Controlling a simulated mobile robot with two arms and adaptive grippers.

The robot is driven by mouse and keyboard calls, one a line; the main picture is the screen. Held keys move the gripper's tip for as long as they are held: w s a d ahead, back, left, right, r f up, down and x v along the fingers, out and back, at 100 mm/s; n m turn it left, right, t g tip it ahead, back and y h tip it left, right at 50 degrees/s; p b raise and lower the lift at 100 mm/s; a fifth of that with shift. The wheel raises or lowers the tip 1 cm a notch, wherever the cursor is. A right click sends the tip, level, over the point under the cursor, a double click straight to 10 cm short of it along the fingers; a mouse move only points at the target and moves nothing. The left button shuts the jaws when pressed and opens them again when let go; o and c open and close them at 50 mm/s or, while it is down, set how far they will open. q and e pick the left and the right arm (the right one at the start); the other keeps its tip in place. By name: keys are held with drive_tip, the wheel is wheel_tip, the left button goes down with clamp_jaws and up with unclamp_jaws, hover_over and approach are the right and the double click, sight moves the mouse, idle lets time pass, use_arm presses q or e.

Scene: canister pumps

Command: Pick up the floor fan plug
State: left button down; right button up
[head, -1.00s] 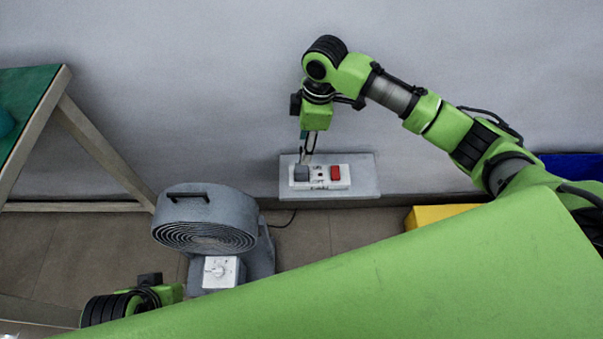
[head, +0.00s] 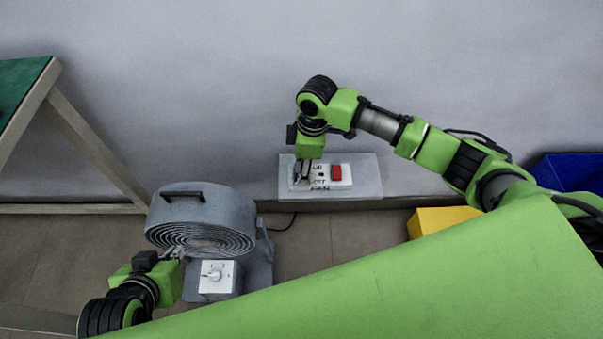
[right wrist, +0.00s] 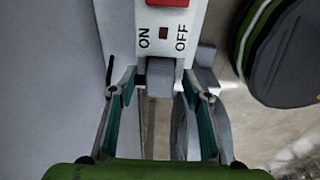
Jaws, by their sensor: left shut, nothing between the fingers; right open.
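The floor fan plug (right wrist: 160,82) is a grey block on the white power strip (right wrist: 170,18), just beyond the ON/OFF marks. My right gripper (right wrist: 160,95) is open, with one teal-padded finger on each side of the plug and gaps left between. In the head view my right gripper (head: 304,176) points down over the left end of the strip and largely hides the plug. The grey floor fan (head: 203,216) stands on the floor to the left. My left gripper (head: 179,258) is shut and empty at the fan's lower left.
The strip with its red switch (head: 336,173) lies on a grey ledge (head: 366,180) against the wall. A cable (head: 288,224) runs on the floor by the fan. A yellow box (head: 436,220) and a blue bin (head: 575,171) are at right, a green-topped table (head: 22,85) at left.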

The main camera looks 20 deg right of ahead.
drive_tip(key=shift+f, duration=0.2)
drive_tip(key=c, duration=1.2)
drive_tip(key=shift+r, duration=0.1)
